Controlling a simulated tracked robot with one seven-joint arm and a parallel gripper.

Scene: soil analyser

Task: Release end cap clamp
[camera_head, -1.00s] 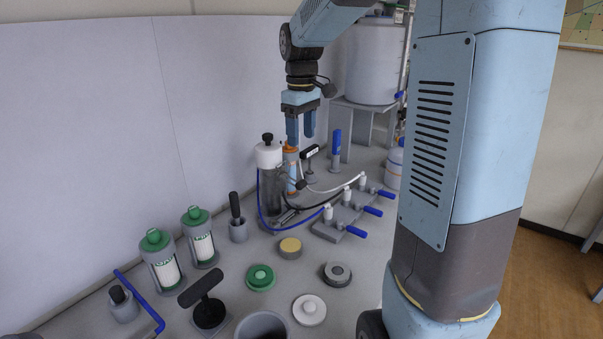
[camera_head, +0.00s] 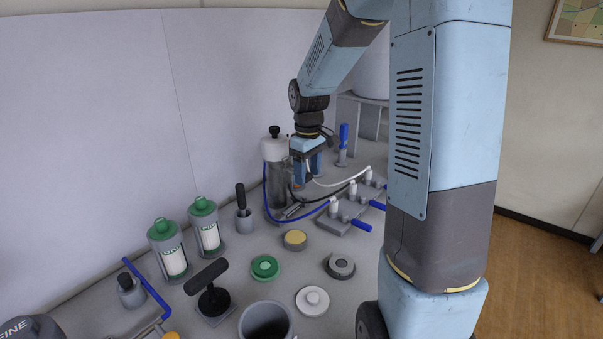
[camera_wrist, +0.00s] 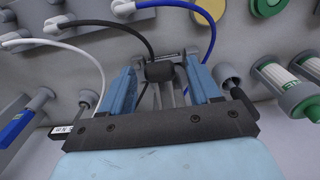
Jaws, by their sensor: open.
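My gripper (camera_head: 307,178) is low beside the clear cylinder (camera_head: 277,190) with its white cap (camera_head: 273,149), at the back of the bench. In the wrist view my gripper (camera_wrist: 160,70) has its two blue fingers spread. A small dark block (camera_wrist: 158,71) with a black hose shows in the gap between them, with grey bars behind it. I cannot tell whether the fingers touch it. I cannot make out the end cap clamp for certain; my gripper hides part of this area in the head view.
A white hose (camera_wrist: 85,52) and a blue hose (camera_wrist: 207,22) run close to the fingers. A valve row with blue handles (camera_head: 361,225) stands to the right. Green-capped cartridges (camera_head: 206,230), a black-handled tool (camera_head: 208,290) and loose round caps (camera_head: 265,267) occupy the front.

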